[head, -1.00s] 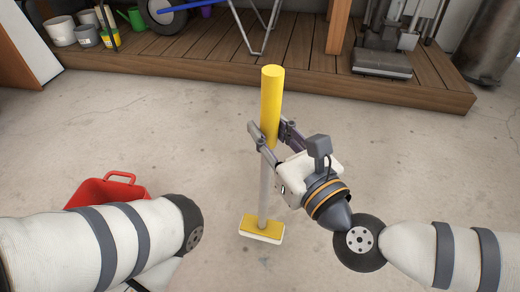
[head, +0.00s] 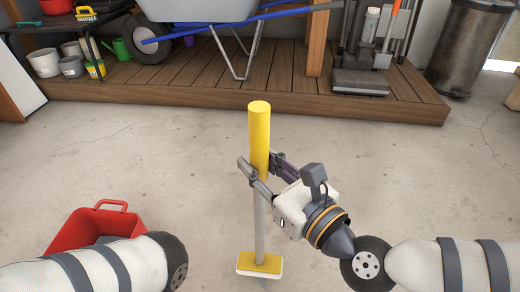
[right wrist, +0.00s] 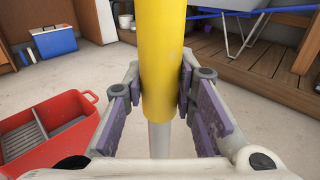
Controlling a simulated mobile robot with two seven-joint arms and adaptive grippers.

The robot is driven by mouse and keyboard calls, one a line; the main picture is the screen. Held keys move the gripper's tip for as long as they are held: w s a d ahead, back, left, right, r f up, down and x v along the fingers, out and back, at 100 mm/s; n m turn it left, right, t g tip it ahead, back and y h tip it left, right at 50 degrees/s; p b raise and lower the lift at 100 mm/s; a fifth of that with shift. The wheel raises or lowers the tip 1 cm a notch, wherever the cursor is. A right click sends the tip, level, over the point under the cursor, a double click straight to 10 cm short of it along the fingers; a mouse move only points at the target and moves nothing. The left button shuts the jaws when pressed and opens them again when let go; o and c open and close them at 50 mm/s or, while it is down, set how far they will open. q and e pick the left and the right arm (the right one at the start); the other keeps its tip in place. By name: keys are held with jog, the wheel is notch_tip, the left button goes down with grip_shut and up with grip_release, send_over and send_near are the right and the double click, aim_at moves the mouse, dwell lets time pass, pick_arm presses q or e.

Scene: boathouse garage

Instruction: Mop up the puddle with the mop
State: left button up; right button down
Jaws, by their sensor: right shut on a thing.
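The mop has a thick yellow grip (head: 259,140), a grey shaft (head: 260,230) and a flat yellow-topped head with a white underside (head: 259,263). It stands nearly upright in front of me. My right gripper (head: 262,178) is shut on the mop around the lower part of the yellow grip, and the right wrist view shows finger pads on both sides of that grip (right wrist: 163,60). The mop head is at or just above the floor; I cannot tell which. I cannot clearly make out the puddle. My left arm shows at lower left, but its gripper is out of view.
A red bucket (head: 62,236) stands at left, partly behind my left arm; its grey ribbed insert (right wrist: 45,132) shows in the right wrist view. A wooden platform (head: 280,75) with a wheelbarrow (head: 200,8) lies ahead. The concrete floor (head: 150,140) between is clear.

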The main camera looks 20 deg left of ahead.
pick_arm(q)
jog(key=shift+f+b, duration=0.3)
jog(key=shift+b, duration=0.35)
pick_arm(e)
jog(key=s+d+f, duration=0.2)
jog(key=s+f, duration=0.2)
jog(key=s, duration=0.3)
jog(key=shift+s, duration=0.2)
pick_arm(q)
jog(key=shift+f+b, duration=0.4)
jog(key=shift+b, duration=0.15)
pick_arm(e)
jog(key=shift+f, duration=0.65)
pick_arm(q)
jog(key=shift+w+f+b, duration=0.1)
jog(key=shift+f+b, duration=0.05)
jog(key=shift+b, duration=0.15)
pick_arm(e)
jog(key=shift+f, duration=0.1)
jog(key=shift+w+a, duration=1.45)
jog(key=shift+w, duration=3.7)
pick_arm(q)
jog(key=shift+r+p, duration=1.15)
jog(key=shift+p, duration=0.5)
pick_arm(e)
jog(key=s+d, duration=0.3)
jog(key=s, duration=0.7)
jog(key=shift+s, duration=0.2)
